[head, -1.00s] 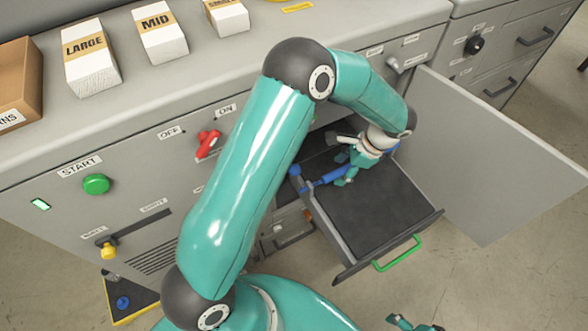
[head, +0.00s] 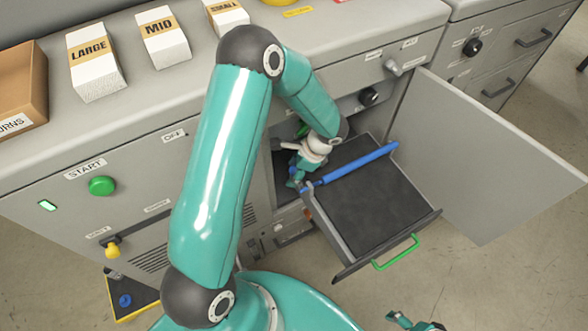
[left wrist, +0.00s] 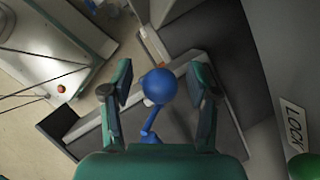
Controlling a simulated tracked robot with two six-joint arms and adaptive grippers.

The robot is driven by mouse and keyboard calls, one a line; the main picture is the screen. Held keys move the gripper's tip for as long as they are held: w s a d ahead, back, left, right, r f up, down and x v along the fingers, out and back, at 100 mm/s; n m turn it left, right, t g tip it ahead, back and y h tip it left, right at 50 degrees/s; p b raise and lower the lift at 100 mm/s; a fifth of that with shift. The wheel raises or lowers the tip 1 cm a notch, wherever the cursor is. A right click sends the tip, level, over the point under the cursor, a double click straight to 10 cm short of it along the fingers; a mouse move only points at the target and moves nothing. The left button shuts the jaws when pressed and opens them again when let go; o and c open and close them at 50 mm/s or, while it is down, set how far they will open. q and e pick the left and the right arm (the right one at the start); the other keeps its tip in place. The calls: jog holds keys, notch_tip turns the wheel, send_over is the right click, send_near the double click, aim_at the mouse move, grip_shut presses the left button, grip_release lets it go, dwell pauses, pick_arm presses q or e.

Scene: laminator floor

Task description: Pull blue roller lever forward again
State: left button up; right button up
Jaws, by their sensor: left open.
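The blue roller lever shows in the head view as a long blue bar (head: 360,164) across the rear of the pulled-out drawer. In the left wrist view its round blue knob (left wrist: 158,85) lies between my open left fingers, with a thin blue stem (left wrist: 149,128) below it. I cannot tell whether a finger touches the knob. My left gripper (head: 296,178) is at the bar's left end, by the cabinet opening, and hides the knob in the head view. My right gripper (head: 412,324) shows only in part at the bottom edge; its opening is unclear.
The dark drawer (head: 375,210) with a green handle (head: 398,253) stands out of the cabinet. An open grey door (head: 490,160) is to its right. A LOCK label (left wrist: 293,125) and a green knob (left wrist: 304,166) are close to my left gripper. Boxes stand on top.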

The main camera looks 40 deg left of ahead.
pick_arm(q)
jog(key=shift+c, duration=0.4)
grip_shut()
pick_arm(e)
jog(key=shift+f, duration=0.1)
